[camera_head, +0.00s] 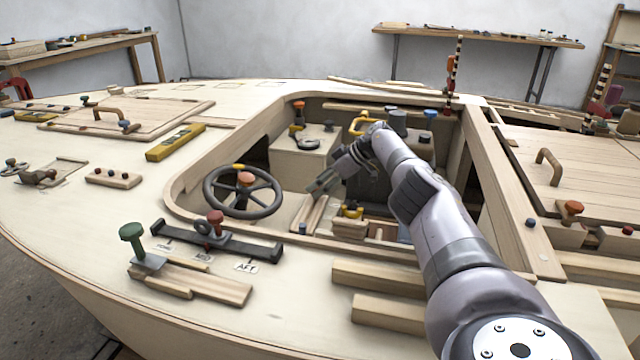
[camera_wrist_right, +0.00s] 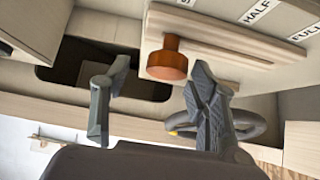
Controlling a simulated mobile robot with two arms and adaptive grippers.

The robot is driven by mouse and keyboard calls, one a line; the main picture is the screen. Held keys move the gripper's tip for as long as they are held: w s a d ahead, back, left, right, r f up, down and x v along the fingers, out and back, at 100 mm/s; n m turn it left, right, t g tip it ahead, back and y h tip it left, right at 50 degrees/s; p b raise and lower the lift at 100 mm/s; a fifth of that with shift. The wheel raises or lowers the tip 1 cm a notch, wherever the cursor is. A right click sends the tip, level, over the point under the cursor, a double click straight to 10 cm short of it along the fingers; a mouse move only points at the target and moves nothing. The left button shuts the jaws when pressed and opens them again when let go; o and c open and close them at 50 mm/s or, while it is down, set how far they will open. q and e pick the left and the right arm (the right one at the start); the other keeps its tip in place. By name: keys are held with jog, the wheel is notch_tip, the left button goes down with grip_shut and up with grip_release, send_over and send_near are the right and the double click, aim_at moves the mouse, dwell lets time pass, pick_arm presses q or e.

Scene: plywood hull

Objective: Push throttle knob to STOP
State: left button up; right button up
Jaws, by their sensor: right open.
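The throttle knob, orange-red and round, shows in the right wrist view (camera_wrist_right: 166,60) on a slotted wooden strip (camera_wrist_right: 225,48). The strip's labels read HALF and FULL, with a third one cut off at the top. I cannot make out this knob for certain in the head view. My right gripper (camera_head: 328,180) is open and empty, reaching into the cockpit opening. In the wrist view its two fingers (camera_wrist_right: 161,70) stand either side of the knob, nearer the right finger. I cannot tell whether they touch it. My left gripper is not in view.
A steering wheel (camera_head: 243,192) stands left of my right gripper, and its rim shows near the right finger in the wrist view (camera_wrist_right: 245,122). The wooden coaming (camera_head: 185,185) surrounds the opening. A black rail (camera_head: 240,246) with knobs lies on the near deck.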

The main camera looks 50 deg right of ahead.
jog(key=v, duration=1.2)
dwell(0.4)
